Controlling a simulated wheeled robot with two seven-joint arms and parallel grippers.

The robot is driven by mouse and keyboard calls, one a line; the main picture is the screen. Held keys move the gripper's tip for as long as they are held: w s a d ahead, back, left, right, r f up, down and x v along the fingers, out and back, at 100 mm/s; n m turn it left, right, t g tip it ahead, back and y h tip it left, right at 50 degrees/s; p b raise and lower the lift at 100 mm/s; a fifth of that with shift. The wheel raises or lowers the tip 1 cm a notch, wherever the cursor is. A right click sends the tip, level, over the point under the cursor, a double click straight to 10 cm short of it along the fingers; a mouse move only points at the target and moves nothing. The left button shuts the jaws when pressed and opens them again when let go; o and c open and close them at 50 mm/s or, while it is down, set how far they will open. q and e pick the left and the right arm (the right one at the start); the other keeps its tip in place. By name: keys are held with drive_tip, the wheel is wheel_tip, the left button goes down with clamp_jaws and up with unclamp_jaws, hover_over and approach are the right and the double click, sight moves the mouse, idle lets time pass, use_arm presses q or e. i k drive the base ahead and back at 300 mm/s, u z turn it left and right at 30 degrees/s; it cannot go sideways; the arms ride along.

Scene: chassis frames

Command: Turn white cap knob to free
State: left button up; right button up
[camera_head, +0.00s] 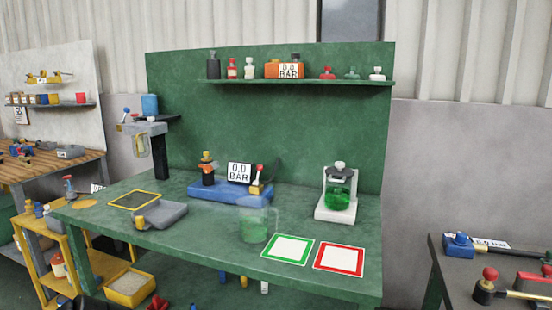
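Which part is the white cap knob is not certain. A small white capped piece (377,73) stands at the right end of the green shelf. A white stand (333,212) at the right of the green bench holds a round flask of green liquid (338,196), with a dark and pale knob (340,167) at its top. A blue base unit (230,192) at mid bench carries a "0,0 BAR" display (239,172), an orange and black part with a yellow top (207,167), and a red-topped lever (259,172). Neither gripper is in view.
A clear beaker with green liquid (254,228) stands near green-edged (288,249) and red-edged (339,257) squares. A grey tray (160,215) and yellow frame (134,200) lie left. A dark table (470,275) stands right, a yellow cart (70,245) left.

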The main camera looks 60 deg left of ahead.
sight(340, 166)
drive_tip(key=u, duration=2.3)
